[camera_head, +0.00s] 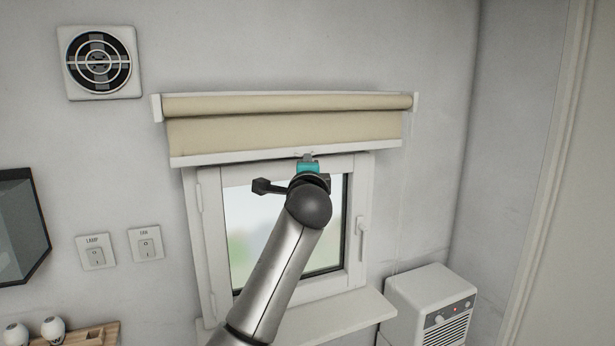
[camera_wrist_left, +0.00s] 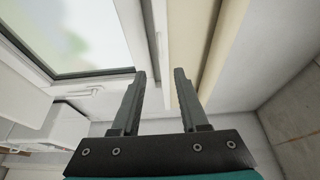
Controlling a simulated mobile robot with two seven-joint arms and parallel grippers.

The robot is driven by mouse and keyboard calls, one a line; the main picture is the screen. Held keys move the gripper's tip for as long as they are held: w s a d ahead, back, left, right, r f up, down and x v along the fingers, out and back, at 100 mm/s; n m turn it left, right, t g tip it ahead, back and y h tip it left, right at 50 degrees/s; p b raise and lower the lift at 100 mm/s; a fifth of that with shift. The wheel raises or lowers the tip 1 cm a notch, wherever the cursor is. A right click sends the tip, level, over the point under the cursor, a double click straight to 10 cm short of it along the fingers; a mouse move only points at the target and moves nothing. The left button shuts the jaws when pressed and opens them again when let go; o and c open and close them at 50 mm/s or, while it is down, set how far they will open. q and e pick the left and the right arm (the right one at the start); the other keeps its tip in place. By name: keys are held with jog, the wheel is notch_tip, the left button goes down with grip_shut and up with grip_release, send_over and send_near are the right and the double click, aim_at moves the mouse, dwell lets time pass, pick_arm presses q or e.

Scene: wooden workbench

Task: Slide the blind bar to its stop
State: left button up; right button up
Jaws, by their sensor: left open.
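The blind bar (camera_head: 220,156) is a white strip along the lower edge of a cream roller blind (camera_head: 285,129), which hangs a short way down over the top of the window. My left gripper (camera_head: 308,158), with a teal band, reaches up to the middle of the bar; my wrist hides much of it. In the left wrist view the two dark fingers (camera_wrist_left: 160,73) are apart and the white bar (camera_wrist_left: 165,45) shows beyond the gap between them. I cannot tell whether the bar lies between the fingers in depth. My right gripper is not in view.
The white-framed window (camera_head: 206,235) has a handle (camera_head: 362,238) at its right and a sill (camera_head: 345,317) below. A white heater-like box (camera_head: 432,303) stands at lower right. Switches (camera_head: 96,253) and a vent (camera_head: 98,62) are on the left wall.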

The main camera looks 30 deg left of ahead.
pick_arm(q)
jog(key=shift+v, duration=1.25)
jog(key=s+d+f+n+g+h+b, duration=0.1)
jog(key=d+f+g+h+b, duration=0.15)
jog(key=f, duration=1.45)
jog(key=s+d+f+g+h+b, duration=0.1)
jog(key=s+f+b, duration=0.15)
jog(key=f, duration=1.35)
jog(key=s+d+f+n+g+h+b, duration=0.15)
jog(key=f+b, duration=0.25)
jog(key=f, duration=1.3)
jog(key=s+d+f+n+g+h+b, duration=0.1)
jog(key=s+d+f+n+g+b, duration=0.2)
jog(key=s+f, duration=1.25)
jog(key=s+d+f+n+g+h+b, duration=0.1)
jog(key=s+f+g+b, duration=0.25)
jog(key=s+f, duration=1.2)
jog(key=s+d+f+n+g+b, duration=0.1)
jog(key=s+f+n+b, duration=0.1)
jog(key=s+f, duration=0.5)
jog(key=s+d+f+n+g+h+b, duration=0.1)
jog(key=s+f, duration=0.6)
jog(key=s, duration=0.7)
jog(key=shift+n+g+b, duration=0.35)
jog(key=shift+g+b, duration=0.3)
jog(key=shift+g, duration=0.1)
